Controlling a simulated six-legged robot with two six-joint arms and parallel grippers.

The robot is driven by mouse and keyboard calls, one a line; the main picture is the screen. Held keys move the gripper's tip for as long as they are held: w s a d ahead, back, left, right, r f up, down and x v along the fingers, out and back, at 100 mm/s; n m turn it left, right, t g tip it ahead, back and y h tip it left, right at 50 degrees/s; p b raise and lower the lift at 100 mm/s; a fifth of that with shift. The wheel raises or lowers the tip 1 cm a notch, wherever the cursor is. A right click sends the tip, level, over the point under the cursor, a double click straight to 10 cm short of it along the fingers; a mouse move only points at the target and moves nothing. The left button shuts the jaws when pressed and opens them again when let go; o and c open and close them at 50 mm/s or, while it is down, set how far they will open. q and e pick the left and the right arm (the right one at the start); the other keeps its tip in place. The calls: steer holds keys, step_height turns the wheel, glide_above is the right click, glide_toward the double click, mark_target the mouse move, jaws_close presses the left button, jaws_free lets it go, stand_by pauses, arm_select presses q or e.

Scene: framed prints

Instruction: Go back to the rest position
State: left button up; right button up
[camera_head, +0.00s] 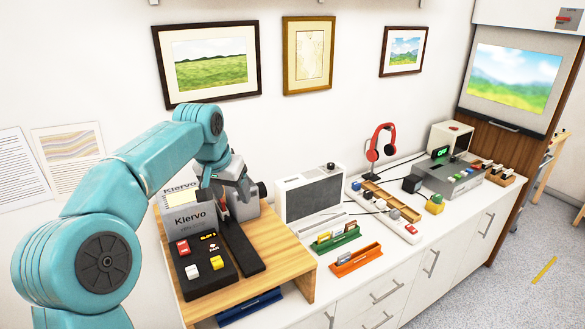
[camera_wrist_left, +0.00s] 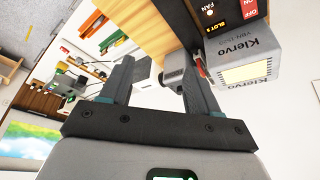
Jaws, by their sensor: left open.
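My left arm (camera_head: 100,255) comes in from the left of the head view, bent high over the wooden riser. My left gripper (camera_head: 232,190) is beside the grey Klervo device (camera_head: 190,218), above the riser, and partly hidden against it. In the left wrist view the two fingers of my left gripper (camera_wrist_left: 157,85) stand apart with nothing held between them. The Klervo device also shows close to the right finger there (camera_wrist_left: 245,65); I cannot tell whether they touch. My right gripper is in neither view.
The wooden riser (camera_head: 285,262) carries a black control panel (camera_head: 205,268) with coloured buttons. To its right on the white counter stand a white-framed screen unit (camera_head: 312,195), green (camera_head: 337,241) and orange (camera_head: 356,261) racks, and red headphones (camera_head: 379,140). Framed prints (camera_head: 208,60) hang behind.

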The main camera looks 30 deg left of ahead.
arm_select(q)
steer(key=shift+s+r, duration=0.1)
steer(key=w+d+f+m+h, duration=0.1)
steer(key=d+f, duration=0.5)
steer(key=f, duration=0.3)
steer(key=d+f+g+h, duration=0.1)
steer(key=d+f, duration=0.5)
steer(key=f, duration=0.4)
steer(key=w+d+f+m+h, duration=0.1)
steer(key=d+f, duration=0.4)
steer(key=f, duration=0.4)
steer(key=s+d+f+g+b, duration=0.1)
steer(key=s+d+f, duration=0.4)
steer(key=s, duration=0.3)
steer(key=s+d+f+g+h+b, duration=0.1)
steer(key=s+d+f, duration=0.4)
steer(key=s+f, duration=0.2)
steer(key=s+d+f+h+b, duration=0.1)
steer(key=s+d+f, duration=0.5)
steer(key=s, duration=0.3)
steer(key=shift+s+f+n+g, duration=0.15)
steer(key=shift+f+n+g, duration=0.15)
steer(key=shift+f+g, duration=0.1)
